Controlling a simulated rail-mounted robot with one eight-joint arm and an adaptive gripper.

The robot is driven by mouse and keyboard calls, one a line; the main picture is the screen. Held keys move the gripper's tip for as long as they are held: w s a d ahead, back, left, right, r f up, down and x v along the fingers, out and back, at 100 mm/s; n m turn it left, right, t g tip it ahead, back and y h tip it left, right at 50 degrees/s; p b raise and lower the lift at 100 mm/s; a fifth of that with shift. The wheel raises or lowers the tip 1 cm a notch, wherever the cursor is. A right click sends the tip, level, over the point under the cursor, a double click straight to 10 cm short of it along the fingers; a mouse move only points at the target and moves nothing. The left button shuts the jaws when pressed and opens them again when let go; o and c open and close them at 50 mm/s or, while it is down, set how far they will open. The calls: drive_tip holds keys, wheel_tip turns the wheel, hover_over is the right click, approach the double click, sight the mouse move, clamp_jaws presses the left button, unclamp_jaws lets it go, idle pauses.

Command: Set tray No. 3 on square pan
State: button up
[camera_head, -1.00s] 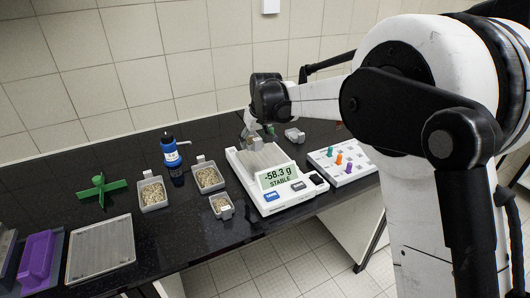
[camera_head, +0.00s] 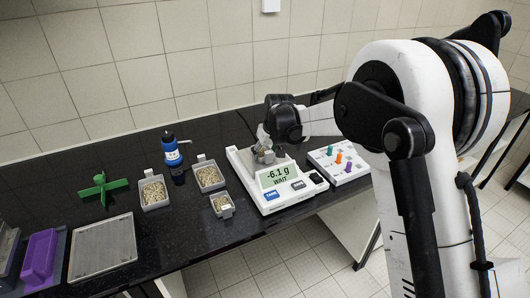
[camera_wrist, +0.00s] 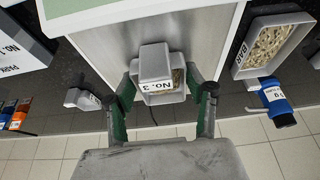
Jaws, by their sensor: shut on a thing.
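My gripper (camera_wrist: 162,75) is shut on tray No. 3 (camera_wrist: 154,64), a small grey tray with a "No. 3" label facing the camera. A little speckled grain shows at its edge. The tray is over the pale square pan (camera_wrist: 205,35) of the balance, near the pan's edge in the wrist view. I cannot tell clearly whether its base touches the pan. In the head view, my gripper (camera_head: 265,150) is low at the back of the balance (camera_head: 240,162) and partly hides the pan. The display (camera_head: 278,176) reads -6.1 g, WAIT.
Grain trays stand left of the balance: one (camera_head: 155,204), another (camera_head: 209,188) and a small one (camera_head: 222,211). A blue bottle (camera_head: 174,160) stands behind them. A white board (camera_head: 350,173) with coloured pegs is to the right.

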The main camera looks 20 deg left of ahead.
drive_tip(key=shift+f, duration=0.2)
drive_tip(key=o, duration=0.9)
drive_tip(key=shift+r, duration=0.1)
drive_tip(key=shift+c, duration=0.2)
drive_tip(key=shift+r, duration=0.1)
drive_tip(key=v, duration=1.2)
drive_tip(key=s+d+r+m+t, duration=0.1)
drive_tip(key=s+d+r, duration=0.25)
drive_tip(key=d, duration=0.45)
drive_tip(key=s+d+r+m+h, duration=0.1)
drive_tip(key=s+d+r+m, duration=0.15)
drive_tip(key=s+d, duration=0.4)
drive_tip(key=s+d+r+m+t, duration=0.1)
drive_tip(key=s+d+r, duration=0.25)
drive_tip(key=d, duration=0.65)
drive_tip(key=s+d+f+m+t+h, duration=0.1)
drive_tip(key=s+d+f+m, duration=0.1)
drive_tip(key=s+d, duration=0.6)
drive_tip(key=s+d+f+m+t+h, duration=0.1)
drive_tip(key=s+d+f, duration=0.3)
drive_tip(key=s+d, duration=0.5)
drive_tip(key=s+m, duration=0.1)
drive_tip(key=s, duration=0.2)
drive_tip(key=shift+s+d+b, duration=0.25)
drive_tip(key=shift+s+b, duration=0.1)
drive_tip(key=shift+s, duration=0.05)
